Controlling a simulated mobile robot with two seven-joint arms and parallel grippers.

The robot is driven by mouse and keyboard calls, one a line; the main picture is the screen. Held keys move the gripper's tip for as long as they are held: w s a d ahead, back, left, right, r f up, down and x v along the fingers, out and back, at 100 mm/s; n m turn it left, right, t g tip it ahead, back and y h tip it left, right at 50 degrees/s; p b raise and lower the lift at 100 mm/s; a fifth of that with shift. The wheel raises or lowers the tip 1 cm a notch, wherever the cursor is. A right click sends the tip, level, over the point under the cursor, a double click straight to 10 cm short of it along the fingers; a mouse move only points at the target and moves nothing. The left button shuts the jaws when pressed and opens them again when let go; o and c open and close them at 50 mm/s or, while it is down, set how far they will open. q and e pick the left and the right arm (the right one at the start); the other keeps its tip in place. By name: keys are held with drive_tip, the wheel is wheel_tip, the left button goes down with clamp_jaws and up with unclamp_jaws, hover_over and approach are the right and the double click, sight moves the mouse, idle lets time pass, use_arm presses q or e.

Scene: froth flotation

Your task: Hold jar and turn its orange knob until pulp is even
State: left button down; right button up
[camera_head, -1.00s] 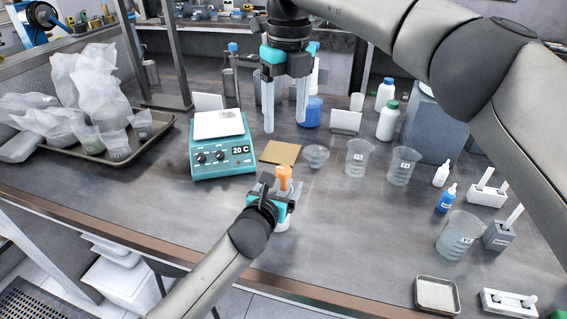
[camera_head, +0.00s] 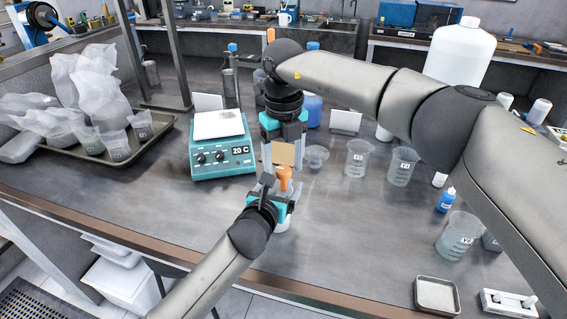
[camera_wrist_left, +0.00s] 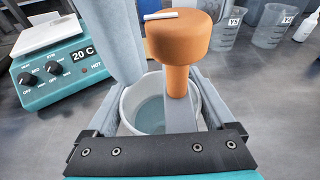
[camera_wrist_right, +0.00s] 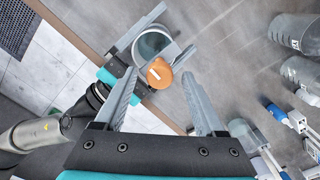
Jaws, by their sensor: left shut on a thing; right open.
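The jar (camera_head: 282,226) stands near the table's front edge, mostly hidden by my left gripper in the head view. My left gripper (camera_head: 279,203) is shut on it, with a finger on each side. In the left wrist view the jar (camera_wrist_left: 150,112) has a pale rim and greyish liquid inside. The orange knob (camera_head: 283,176) stands above the jar; its top bears a white mark in the left wrist view (camera_wrist_left: 178,38). My right gripper (camera_head: 284,165) is open, pointing down over the knob. In the right wrist view the knob (camera_wrist_right: 160,73) lies between its fingertips, with gaps visible.
A teal hotplate (camera_head: 220,155) reading 20 C stands left of the jar. Beakers (camera_head: 357,158) and a small blue-labelled bottle (camera_head: 446,200) are to the right. A metal tray (camera_head: 160,125) of bagged cups is at the left. A small dish (camera_head: 437,294) lies front right.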

drive_tip(key=shift+f, duration=0.1)
clamp_jaws()
idle(0.6)
